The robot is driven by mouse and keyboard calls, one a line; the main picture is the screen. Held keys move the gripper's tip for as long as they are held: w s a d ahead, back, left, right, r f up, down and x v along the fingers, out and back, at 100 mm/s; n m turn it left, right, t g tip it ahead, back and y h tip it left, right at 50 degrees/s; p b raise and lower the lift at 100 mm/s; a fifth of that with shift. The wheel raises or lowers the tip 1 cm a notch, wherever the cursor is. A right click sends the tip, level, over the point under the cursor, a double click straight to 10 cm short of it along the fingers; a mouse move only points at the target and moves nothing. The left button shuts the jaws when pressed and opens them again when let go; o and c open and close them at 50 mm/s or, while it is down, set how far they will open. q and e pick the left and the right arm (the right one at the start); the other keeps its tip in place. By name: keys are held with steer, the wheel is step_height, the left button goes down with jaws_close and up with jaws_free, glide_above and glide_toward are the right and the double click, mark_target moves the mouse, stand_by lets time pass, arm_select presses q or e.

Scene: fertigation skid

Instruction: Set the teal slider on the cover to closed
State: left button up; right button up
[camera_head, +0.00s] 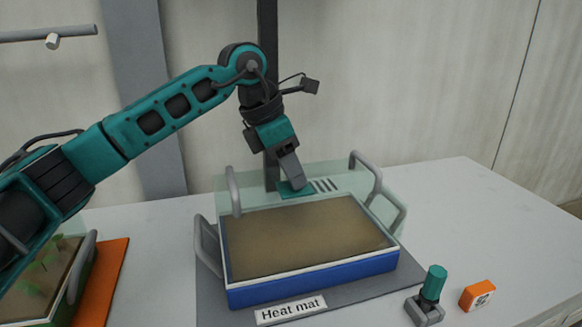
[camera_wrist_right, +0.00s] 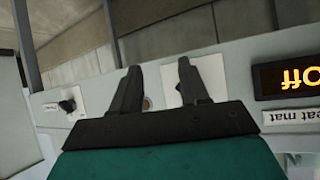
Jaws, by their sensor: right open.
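The teal slider (camera_head: 291,190) lies on the clear greenish cover (camera_head: 345,180) at the back of the blue tray. Several dark slots show in the cover just right of the slider. My left gripper (camera_head: 296,186) points down with its fingertips at the slider, seeming to touch it. The fingers overlap from this side, so I cannot tell whether they grip it. They hide part of the slider. My right gripper (camera_wrist_right: 156,66) shows only in the right wrist view, open, with its fingers apart in front of a pale panel and away from the cover.
The blue tray (camera_head: 315,279) of soil sits on a grey mat labelled "Heat mat" (camera_head: 291,310). Upright handles flank it. A teal-topped lever (camera_head: 433,284) and orange block (camera_head: 477,295) stand at right. The right wrist view shows an "Off" display (camera_wrist_right: 290,80) and a switch (camera_wrist_right: 67,105).

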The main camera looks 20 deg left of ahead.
arm_select(q)
jaws_close()
